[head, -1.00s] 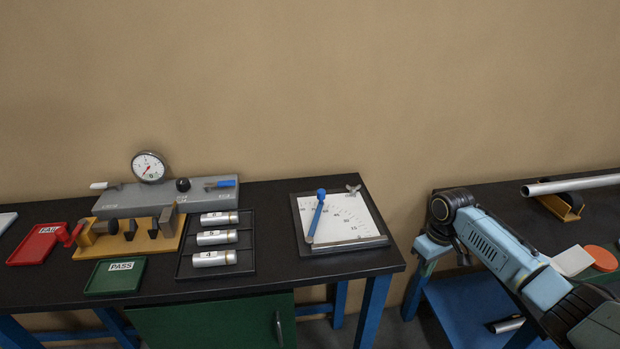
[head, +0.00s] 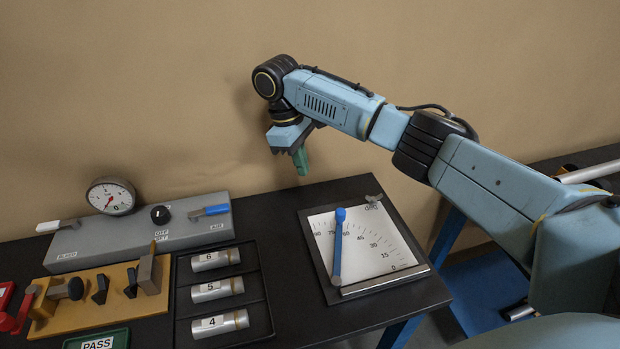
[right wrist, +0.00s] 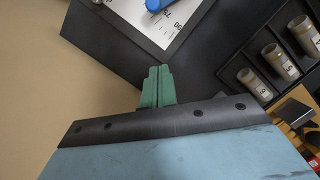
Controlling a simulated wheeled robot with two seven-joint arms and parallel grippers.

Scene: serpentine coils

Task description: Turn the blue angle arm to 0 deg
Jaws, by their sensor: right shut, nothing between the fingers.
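The blue angle arm (head: 338,243) lies on the white angle plate (head: 375,245), whose scale is marked up to about 90. Its pivot is at the plate's front edge and its blue knob end points to the back, between the 60 and 75 marks. My right gripper (head: 301,165) is shut and empty, above and behind the plate near the wall. In the right wrist view its green fingers (right wrist: 157,86) are together, with the blue knob end (right wrist: 154,5) at the top edge, apart from them. My left gripper is not in view.
A rack (head: 265,298) with three numbered cylinders stands left of the plate. A grey gauge fixture (head: 135,235) with a dial (head: 110,195) stands at the back left.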

